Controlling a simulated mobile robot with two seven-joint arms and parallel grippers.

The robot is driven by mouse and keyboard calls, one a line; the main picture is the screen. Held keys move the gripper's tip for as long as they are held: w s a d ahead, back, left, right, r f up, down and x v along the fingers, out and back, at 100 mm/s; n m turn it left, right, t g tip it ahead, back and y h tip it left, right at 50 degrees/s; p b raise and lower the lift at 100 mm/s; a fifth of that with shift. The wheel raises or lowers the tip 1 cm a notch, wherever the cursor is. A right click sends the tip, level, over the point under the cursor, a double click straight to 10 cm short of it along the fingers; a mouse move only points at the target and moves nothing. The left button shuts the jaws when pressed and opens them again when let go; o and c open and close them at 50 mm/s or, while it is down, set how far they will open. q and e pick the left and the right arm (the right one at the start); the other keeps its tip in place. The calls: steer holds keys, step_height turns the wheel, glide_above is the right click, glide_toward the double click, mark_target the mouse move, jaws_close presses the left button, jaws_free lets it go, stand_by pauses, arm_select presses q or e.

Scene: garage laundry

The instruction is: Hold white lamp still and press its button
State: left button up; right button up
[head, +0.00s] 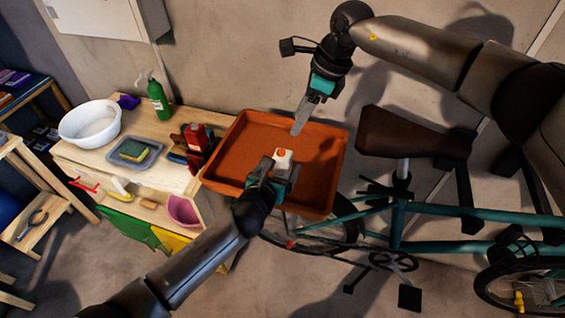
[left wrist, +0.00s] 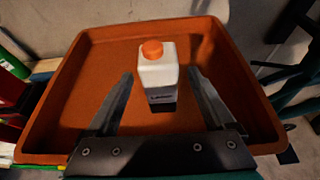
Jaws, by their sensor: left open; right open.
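A white, squarish, bottle-like body with a round orange top (head: 283,160) stands upright in the orange tray (head: 238,133). It is the only white thing in the tray; I cannot tell for sure that it is the lamp or that its top is the button. In the left wrist view the white body (left wrist: 158,73) has a dark label low on its front. My left gripper (head: 279,179) is open, its fingers on either side of the body with gaps showing. My right gripper (head: 299,127) is open above the tray's back part, pointing down, clear of the white body.
A wooden bench (head: 120,165) at left holds a white basin (head: 90,123), a green bottle (head: 157,100), a sponge on a grey tray (head: 137,157) and red containers (head: 196,138) close to the orange tray. A teal bicycle (head: 440,213) stands at right.

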arm_select(q)
steer(key=shift+x, duration=1.15)
jaws_close()
arm_select(e)
jaws_close()
stand_by(0.5)
stand_by(1.1)
